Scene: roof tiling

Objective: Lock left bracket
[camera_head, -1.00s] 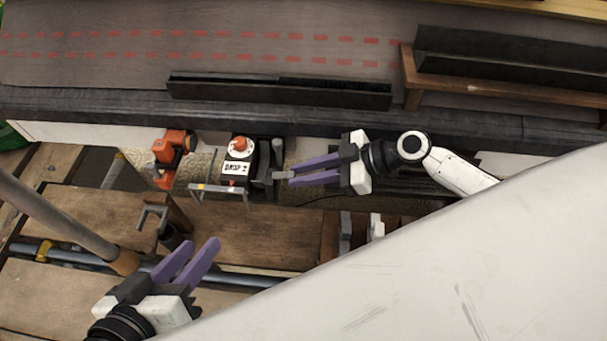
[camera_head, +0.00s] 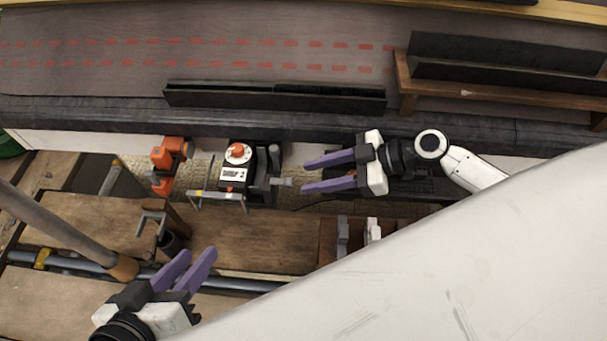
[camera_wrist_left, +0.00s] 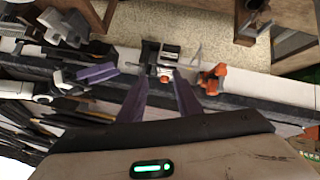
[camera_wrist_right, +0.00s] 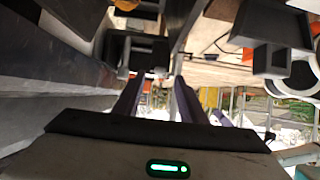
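An orange bracket (camera_head: 166,165) is fixed at the eave edge on the left; it also shows in the left wrist view (camera_wrist_left: 212,80). To its right sits a black unit (camera_head: 263,190) with a white dial, an orange knob (camera_head: 238,151) and a grey lever (camera_head: 279,182) pointing right. Which of these is the left bracket I cannot tell for sure. My right gripper (camera_head: 305,176) is open and empty, just right of the lever and apart from it. My left gripper (camera_head: 200,252) is open and empty, below and apart from the bracket and unit.
A grey U-shaped handle (camera_head: 215,196) stands before the black unit. A pole (camera_head: 65,228) and pipe cross the wooden scaffold boards at left. A dark strip (camera_head: 275,97) lies on the roof, and a wooden rack (camera_head: 410,88) stands at right. A pale panel (camera_head: 450,265) covers the lower right.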

